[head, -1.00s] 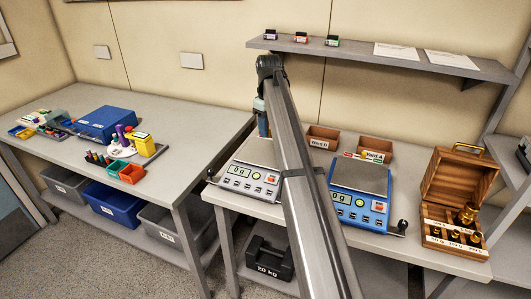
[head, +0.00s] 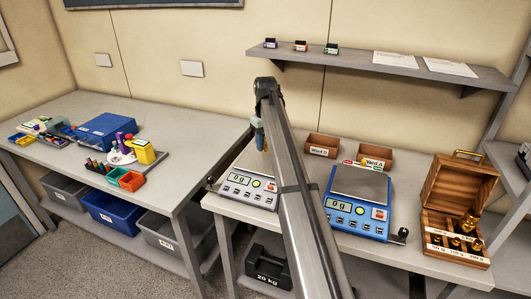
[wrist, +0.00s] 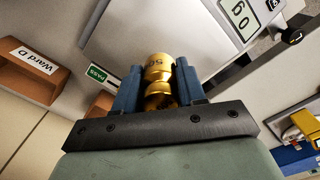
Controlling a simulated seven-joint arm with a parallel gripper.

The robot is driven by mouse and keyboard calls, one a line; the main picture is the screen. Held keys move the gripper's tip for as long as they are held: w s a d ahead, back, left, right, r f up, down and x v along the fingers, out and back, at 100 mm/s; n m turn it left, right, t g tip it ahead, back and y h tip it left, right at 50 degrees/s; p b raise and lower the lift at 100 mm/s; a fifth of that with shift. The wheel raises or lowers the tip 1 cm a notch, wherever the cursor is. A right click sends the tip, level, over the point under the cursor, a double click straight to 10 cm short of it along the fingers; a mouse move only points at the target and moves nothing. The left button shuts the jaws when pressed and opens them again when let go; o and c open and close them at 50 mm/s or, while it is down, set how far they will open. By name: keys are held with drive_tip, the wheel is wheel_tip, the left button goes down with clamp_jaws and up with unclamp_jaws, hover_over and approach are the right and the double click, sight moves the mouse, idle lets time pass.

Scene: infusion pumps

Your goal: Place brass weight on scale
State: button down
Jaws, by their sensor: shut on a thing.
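My gripper (wrist: 158,90) is shut on a brass weight (wrist: 157,68), which shows a "50" marking between the blue fingers in the wrist view. In the head view my gripper (head: 261,140) hangs over the back of the white scale (head: 238,190) on the left of the bench. That scale's display reads 0 g, and the weight appears apart from its pan. The pan (wrist: 125,35) shows behind the weight in the wrist view. A blue scale (head: 357,213), also reading 0 g, stands to the right. My arm hides part of the white scale.
An open wooden box (head: 457,225) with several brass weights stands at the bench's right. Ward D (head: 321,147) and Ward A (head: 375,160) bins stand behind the scales. A shelf (head: 400,67) hangs above. The left table (head: 60,115) holds a blue case and small bins.

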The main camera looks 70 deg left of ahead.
sight(265, 151)
drive_tip(key=shift+f, duration=2.05)
drive_tip(key=shift+f, duration=0.1)
drive_tip(key=c, duration=0.7)
unclamp_jaws()
drive_tip(key=shift+f, duration=0.1)
drive_tip(key=shift+o, duration=0.2)
wheel_tip(265, 151, up, 12)
drive_tip(key=shift+r, duration=0.2)
